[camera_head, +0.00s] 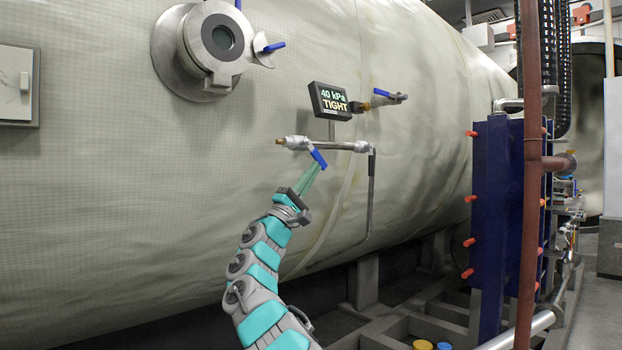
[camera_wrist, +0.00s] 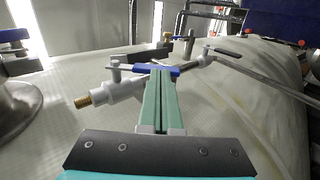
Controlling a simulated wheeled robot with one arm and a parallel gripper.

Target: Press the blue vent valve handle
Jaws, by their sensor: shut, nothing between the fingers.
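A blue valve handle (camera_head: 318,158) sits on a short silver pipe (camera_head: 345,145) that runs along the side of the large pale tank. In the wrist view the handle (camera_wrist: 172,70) lies across the view just at the far end of my fingers. My gripper (camera_head: 316,169) is shut and empty, reaching up from below with its green fingertips at the handle. In the wrist view the shut fingers (camera_wrist: 162,76) overlap part of the handle. I cannot tell whether they touch it.
A display (camera_head: 330,101) reading "40 kPa TIGHT" stands above the pipe. Another blue-handled valve (camera_head: 382,95) is to its right. A round port (camera_head: 215,45) with a blue lever (camera_head: 273,46) is at upper left. A dark blue plate unit (camera_head: 497,210) stands right.

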